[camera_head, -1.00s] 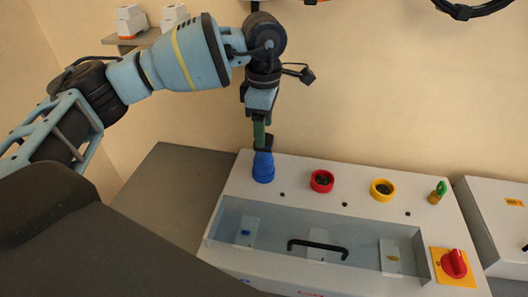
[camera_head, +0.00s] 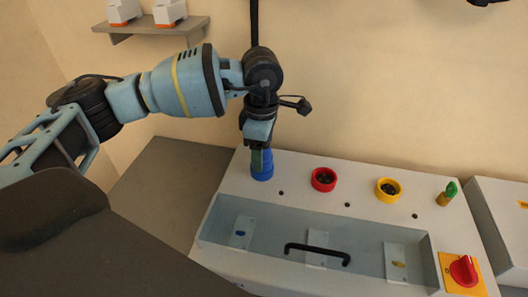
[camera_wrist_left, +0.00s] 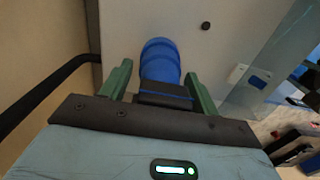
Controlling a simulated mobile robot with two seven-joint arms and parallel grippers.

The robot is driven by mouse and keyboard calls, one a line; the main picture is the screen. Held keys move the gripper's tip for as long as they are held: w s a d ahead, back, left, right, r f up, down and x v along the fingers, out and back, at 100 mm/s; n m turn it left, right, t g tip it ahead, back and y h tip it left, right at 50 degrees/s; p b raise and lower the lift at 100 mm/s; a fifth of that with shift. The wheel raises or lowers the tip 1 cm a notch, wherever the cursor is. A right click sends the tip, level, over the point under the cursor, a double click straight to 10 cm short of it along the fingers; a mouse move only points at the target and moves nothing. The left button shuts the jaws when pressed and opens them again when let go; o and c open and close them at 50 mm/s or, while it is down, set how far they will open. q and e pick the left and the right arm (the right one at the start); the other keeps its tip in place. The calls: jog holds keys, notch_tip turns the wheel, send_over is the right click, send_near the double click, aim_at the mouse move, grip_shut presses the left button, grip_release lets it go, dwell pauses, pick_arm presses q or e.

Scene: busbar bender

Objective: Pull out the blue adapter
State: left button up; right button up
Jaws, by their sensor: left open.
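The blue adapter (camera_head: 262,168) stands upright at the back left corner of the light grey machine panel. In the left wrist view the blue adapter (camera_wrist_left: 160,62) shows between the two green fingers, with a dark block at its near end. My left gripper (camera_head: 260,158) points down right over the adapter. In the wrist view the left gripper (camera_wrist_left: 158,85) has its fingers apart, one on each side of the adapter, with gaps visible. The adapter's lower end is partly hidden. My right gripper is not in view.
On the panel to the right are a red ring (camera_head: 324,180), a yellow ring (camera_head: 388,190), a green-topped key-like part (camera_head: 447,194) and a red rotary switch (camera_head: 463,270). A recessed tray with a black handle (camera_head: 317,253) lies in front. A shelf (camera_head: 150,30) hangs at back left.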

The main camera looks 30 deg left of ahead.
pick_arm(q)
jog(key=shift+f, duration=0.2)
dwell(0.6)
jog(key=shift+r, duration=0.1)
jog(key=c, duration=1)
